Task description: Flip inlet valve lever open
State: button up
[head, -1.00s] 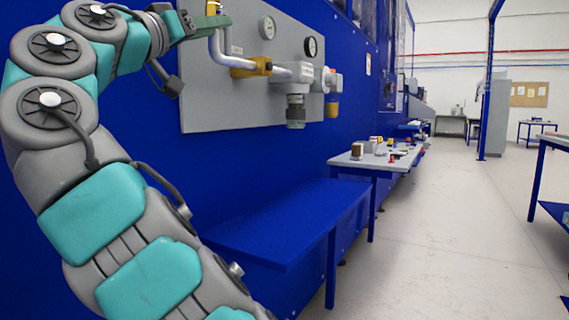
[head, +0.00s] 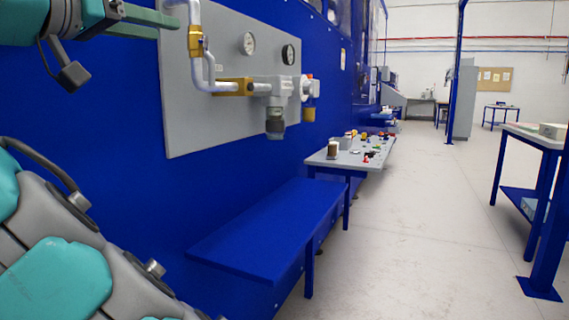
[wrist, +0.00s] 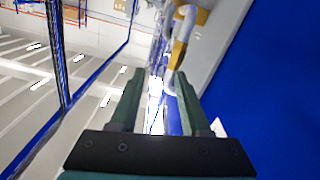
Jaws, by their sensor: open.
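In the head view, the grey valve panel (head: 215,125) on the blue wall carries a silver pipe (head: 203,72). It has an upright brass fitting (head: 195,42) at upper left and a brass block (head: 233,87) lower down. I cannot make out a distinct inlet lever or its position. My gripper (head: 181,26) is open at the upper left, its two green fingers pointing right, tips just left of the upright fitting. In the wrist view my gripper (wrist: 157,74) shows nothing between its fingers. The pipe (wrist: 186,14) and brass fitting (wrist: 178,52) appear beyond the right fingertip.
Two gauges (head: 249,43) and a grey regulator (head: 275,105) sit right of the fitting. A blue bench (head: 262,232) stands below the panel. A table (head: 340,159) with small parts is beyond it. Another table (head: 527,135) stands at right. The floor between is clear.

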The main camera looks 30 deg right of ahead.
jog(key=w+d+f+n+g+y+b, duration=0.15)
jog(key=d+f+n+g, duration=0.25)
jog(key=d+f, duration=1.05)
jog(key=s+d+f+g+y, duration=0.1)
jog(key=s+f+y, duration=0.1)
jog(key=f, duration=0.5)
jog(key=s+d+f+n+g+y, duration=0.1)
jog(key=s+f, duration=0.2)
jog(key=f, duration=0.5)
jog(key=s+d+f+n+g+y, duration=0.1)
jog(key=s+d+f+g+y, duration=0.1)
jog(key=f, duration=0.5)
jog(key=shift+s+f+y, duration=0.15)
jog(key=shift+s+y, duration=0.2)
jog(key=shift+s, duration=0.5)
jog(key=s+a+f+n+g+y, duration=0.1)
jog(key=s+a+f+g+y, duration=0.1)
jog(key=s+a+f, duration=0.4)
jog(key=s+a+f+n+g+y, duration=0.1)
jog(key=s+a+f+y, duration=0.4)
jog(key=s+f, duration=1.2)
notch_tip(320, 180, down, 2)
jog(key=shift+a+f+n+g, duration=0.1)
jog(key=shift+a+n+g, duration=0.25)
jog(key=shift+g, duration=0.35)
jog(key=shift+o, duration=0.2)
